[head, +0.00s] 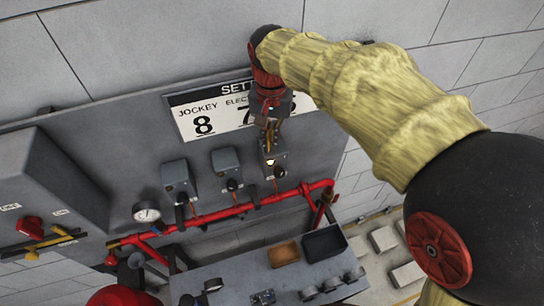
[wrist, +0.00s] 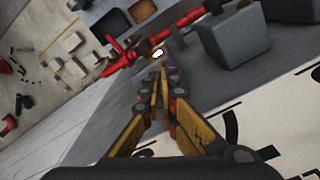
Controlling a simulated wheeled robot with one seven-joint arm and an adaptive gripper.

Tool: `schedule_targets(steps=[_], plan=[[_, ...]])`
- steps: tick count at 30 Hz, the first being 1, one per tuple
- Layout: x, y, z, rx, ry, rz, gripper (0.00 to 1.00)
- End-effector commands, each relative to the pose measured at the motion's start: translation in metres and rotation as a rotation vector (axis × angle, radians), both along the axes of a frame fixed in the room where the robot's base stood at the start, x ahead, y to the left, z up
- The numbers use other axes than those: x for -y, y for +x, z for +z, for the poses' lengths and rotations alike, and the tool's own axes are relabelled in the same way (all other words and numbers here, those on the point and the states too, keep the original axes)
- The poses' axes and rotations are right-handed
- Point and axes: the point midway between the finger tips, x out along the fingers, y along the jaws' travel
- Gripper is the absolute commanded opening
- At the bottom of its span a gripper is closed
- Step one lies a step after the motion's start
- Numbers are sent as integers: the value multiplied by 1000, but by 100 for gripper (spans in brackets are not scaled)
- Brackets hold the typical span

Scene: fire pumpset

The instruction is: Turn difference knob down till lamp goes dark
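Three grey switch boxes hang on the panel in the head view. The right box (head: 277,158) carries a small lamp (head: 270,161) that glows pale yellow-white. A dark knob (head: 279,172) shows at its lower side. No label reading "difference" is legible, so I cannot tell which knob bears that name. My gripper (head: 270,149) points down just above the right box, close to the lamp. In the wrist view, the fingers of my gripper (wrist: 160,74) converge with their tips together, and nothing shows between them. The lit lamp (wrist: 158,53) is just beyond the tips; the knob is not clear there.
The left box (head: 176,174) and middle box (head: 226,161) stand beside the right one. A red pipe (head: 235,210) runs below them, with a pressure gauge (head: 147,212) at left. A settings sign (head: 203,124) is behind my arm. Trays (head: 284,253) lie below.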

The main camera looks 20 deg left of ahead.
Motion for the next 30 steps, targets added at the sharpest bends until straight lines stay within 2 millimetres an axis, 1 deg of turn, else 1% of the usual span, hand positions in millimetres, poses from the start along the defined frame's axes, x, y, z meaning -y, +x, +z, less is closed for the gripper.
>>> schedule_targets(steps=[1,17,25,30], plan=[[7,0,-12,-12,-20,-3,0],[7,0,-13,-12,-20,-3,0],[9,-7,-13,-13,-21,-3,0],[9,-8,-6,-14,-22,-3,0]])
